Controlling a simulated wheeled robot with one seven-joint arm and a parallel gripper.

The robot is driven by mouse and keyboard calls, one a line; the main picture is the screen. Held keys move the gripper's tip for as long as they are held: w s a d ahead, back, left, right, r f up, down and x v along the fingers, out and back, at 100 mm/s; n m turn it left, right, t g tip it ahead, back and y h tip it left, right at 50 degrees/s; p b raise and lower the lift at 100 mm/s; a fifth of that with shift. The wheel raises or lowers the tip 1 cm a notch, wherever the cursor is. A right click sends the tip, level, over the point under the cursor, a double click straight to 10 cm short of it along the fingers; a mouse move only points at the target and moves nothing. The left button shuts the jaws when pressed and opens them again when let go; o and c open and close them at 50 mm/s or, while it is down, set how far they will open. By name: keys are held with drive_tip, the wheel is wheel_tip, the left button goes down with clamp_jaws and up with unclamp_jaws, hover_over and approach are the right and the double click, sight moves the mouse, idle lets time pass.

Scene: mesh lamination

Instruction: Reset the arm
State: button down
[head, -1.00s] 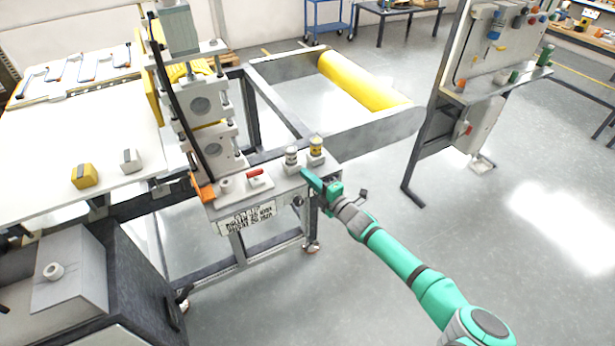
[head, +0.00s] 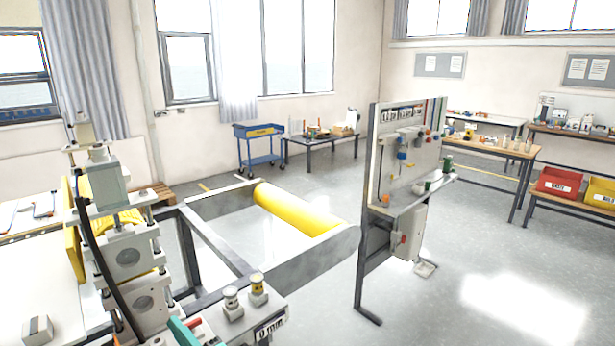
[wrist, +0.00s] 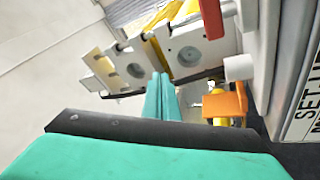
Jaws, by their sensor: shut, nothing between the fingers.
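My gripper (wrist: 160,95) shows in the wrist view as two teal fingers pressed together with nothing between them. In the head view only a teal part of my gripper (head: 184,332) shows at the bottom edge; the rest of the arm is out of frame. The laminating machine (head: 128,258) stands just left of it, with pale blocks and a dark cable. In the wrist view the machine's blocks (wrist: 185,52) lie beyond the fingertips, and an orange part (wrist: 226,104) is right of them. I cannot tell the exact gap.
Two capped knobs (head: 258,288) stand on the machine's front ledge. A yellow roller (head: 298,212) lies in the frame behind. A panel stand (head: 400,170) rises to the right. Open floor (head: 450,290) lies right of the machine. A sign plate (wrist: 303,115) is close at right in the wrist view.

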drive_tip(key=s+r+m+t+h, duration=0.5)
drive_tip(key=s+m+t, duration=0.4)
drive_tip(key=m, duration=0.4)
drive_tip(key=s+d+f+m+g+h, duration=0.2)
drive_tip(key=s+d+f+m+h, duration=0.45)
drive_tip(key=s+d, duration=0.4)
drive_tip(key=s+d+f+m+g+h, duration=0.1)
drive_tip(key=s+d+f+m+h, duration=0.4)
drive_tip(key=s+d+f, duration=0.45)
drive_tip(key=s+d+n+g, duration=0.1)
drive_tip(key=s+d+g, duration=0.1)
drive_tip(key=s+d, duration=0.5)
drive_tip(key=s+d+g+h, duration=0.1)
drive_tip(key=s+d, duration=0.6)
drive_tip(key=s, duration=0.4)
drive_tip(key=shift+s+r+n+g, duration=0.25)
drive_tip(key=shift+s+n+g, duration=0.1)
drive_tip(key=shift+g, duration=0.05)
